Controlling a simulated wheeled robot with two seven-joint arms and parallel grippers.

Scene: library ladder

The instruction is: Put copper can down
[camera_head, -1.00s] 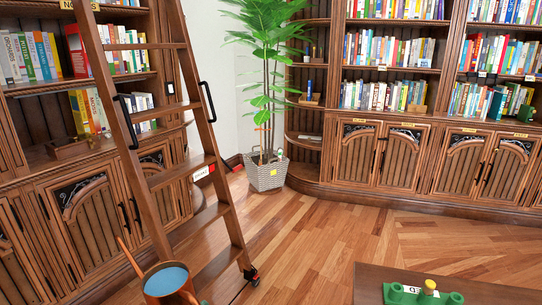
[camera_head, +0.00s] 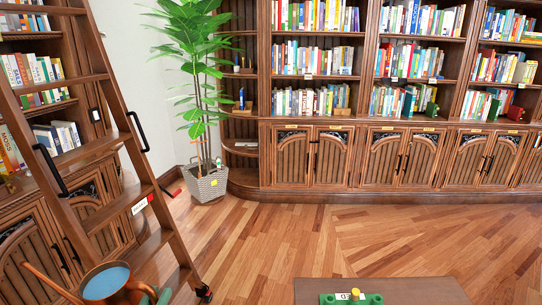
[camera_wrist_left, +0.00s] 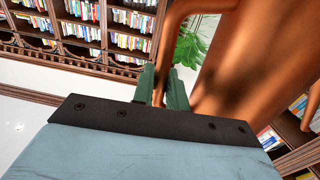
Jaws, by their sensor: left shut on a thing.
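The copper can (camera_head: 100,294) is in the lower left corner of the head view, with a blue inside and a thin spout pointing up to the left. Its lower part is cut off by the picture edge. My left gripper (camera_head: 156,294) is at the can's right side, its green fingers partly in view. In the left wrist view, the green fingers (camera_wrist_left: 163,88) are shut on the can's curved handle, and the can's body (camera_wrist_left: 245,65) fills the upper right. My right gripper is not in view.
A wooden ladder (camera_head: 146,190) leans at the left shelves, just behind the can. A wooden tabletop (camera_head: 420,290) with a green object (camera_head: 350,299) is at the bottom right. A potted plant (camera_head: 205,186) stands in the corner. The floor (camera_head: 300,230) between is clear.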

